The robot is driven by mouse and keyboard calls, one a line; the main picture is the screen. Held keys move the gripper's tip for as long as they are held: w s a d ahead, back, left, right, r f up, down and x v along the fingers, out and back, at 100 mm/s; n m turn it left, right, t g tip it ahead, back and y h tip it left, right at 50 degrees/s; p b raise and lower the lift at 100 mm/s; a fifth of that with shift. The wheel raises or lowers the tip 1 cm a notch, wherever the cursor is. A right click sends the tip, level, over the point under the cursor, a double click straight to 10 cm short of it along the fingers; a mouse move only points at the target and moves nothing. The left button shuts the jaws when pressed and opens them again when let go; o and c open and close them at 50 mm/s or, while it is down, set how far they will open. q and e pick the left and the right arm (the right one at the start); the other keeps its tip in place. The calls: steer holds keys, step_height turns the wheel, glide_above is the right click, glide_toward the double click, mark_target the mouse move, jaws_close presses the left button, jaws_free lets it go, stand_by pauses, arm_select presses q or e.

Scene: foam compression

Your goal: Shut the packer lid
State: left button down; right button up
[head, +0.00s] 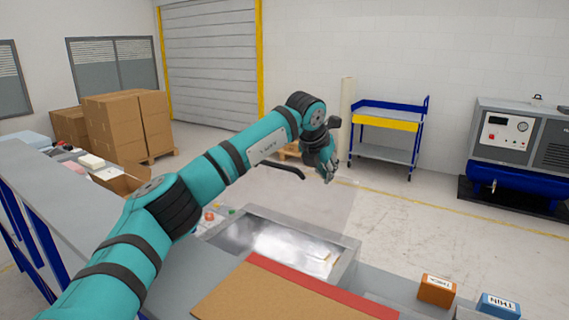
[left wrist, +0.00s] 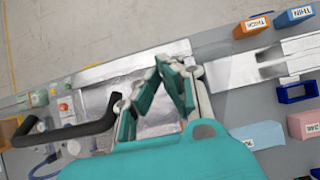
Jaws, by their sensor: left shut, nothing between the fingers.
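The packer is a metal-lined chamber (head: 285,243) in the bench, with its shiny interior showing. A clear lid (head: 345,205) appears raised above it, with only a faint see-through panel visible. A black curved handle (head: 284,171) stands above the chamber; it also shows in the left wrist view (left wrist: 75,131). My left gripper (head: 329,178) is shut and empty, just right of the handle in the head view. In the left wrist view its fingers (left wrist: 176,66) come together over the metal chamber, right of the handle. Contact with the lid cannot be told. My right gripper is out of view.
Red and green buttons (head: 210,215) sit left of the chamber. A brown board with a red strip (head: 290,282) lies in front. An orange THICK bin (head: 436,289) and a blue THIN bin (head: 498,305) stand at the right.

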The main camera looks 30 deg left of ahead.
arm_select(q)
steer(key=shift+w+f, duration=0.3)
steer(key=shift+f, duration=0.05)
steer(key=x, duration=0.2)
steer(key=p+x, duration=0.1)
steer(key=x, duration=0.1)
steer(key=w+p+x, duration=0.1)
steer(key=x, duration=0.1)
steer(key=shift+w, duration=0.2)
steer(key=shift+x, duration=1)
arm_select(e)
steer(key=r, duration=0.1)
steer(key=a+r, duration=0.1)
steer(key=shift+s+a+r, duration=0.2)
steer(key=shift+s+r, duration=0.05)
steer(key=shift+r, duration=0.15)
arm_select(q)
steer(key=shift+a, duration=0.1)
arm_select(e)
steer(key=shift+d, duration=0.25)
